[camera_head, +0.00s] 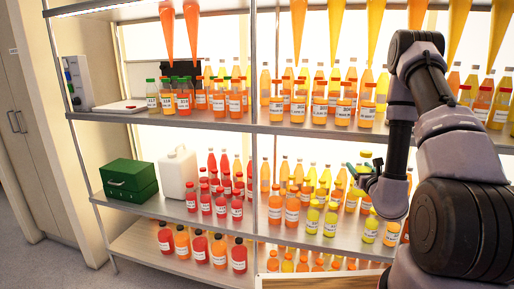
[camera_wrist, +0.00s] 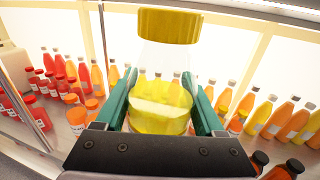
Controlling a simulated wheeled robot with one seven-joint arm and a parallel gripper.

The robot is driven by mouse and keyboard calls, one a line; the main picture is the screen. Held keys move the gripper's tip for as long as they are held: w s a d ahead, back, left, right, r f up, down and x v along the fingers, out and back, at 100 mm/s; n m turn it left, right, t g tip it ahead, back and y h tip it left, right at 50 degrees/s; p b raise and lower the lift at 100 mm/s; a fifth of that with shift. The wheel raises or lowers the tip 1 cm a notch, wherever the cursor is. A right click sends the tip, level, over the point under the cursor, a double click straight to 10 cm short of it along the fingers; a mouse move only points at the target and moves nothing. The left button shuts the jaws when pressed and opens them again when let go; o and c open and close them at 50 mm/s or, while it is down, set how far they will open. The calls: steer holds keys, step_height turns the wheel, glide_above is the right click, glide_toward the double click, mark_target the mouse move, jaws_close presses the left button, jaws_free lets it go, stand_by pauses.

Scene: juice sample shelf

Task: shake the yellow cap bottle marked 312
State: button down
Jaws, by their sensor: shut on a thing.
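My gripper (camera_wrist: 160,105) is shut on a yellow cap bottle (camera_wrist: 162,62), with one green finger on each side of it. The bottle is clear, its cap is toward the top of the wrist view, and yellow liquid fills its lower part. I see no number on the side facing the wrist camera. In the head view my gripper (camera_head: 364,170) is in front of the middle shelf (camera_head: 262,222), and the held bottle shows only small and partly hidden between the fingers.
Other yellow bottles (camera_head: 331,219) stand below and around my gripper on the middle shelf. Red bottles (camera_head: 221,203), a white jug (camera_head: 178,173) and a green box (camera_head: 129,180) stand to the left. The upper shelf (camera_head: 275,128) holds many bottles, with orange cones hanging above.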

steer(key=w+a, duration=0.2)
steer(key=a, duration=0.6)
steer(key=shift+w+a, duration=0.2)
steer(key=shift+a, duration=0.1)
stand_by(0.5)
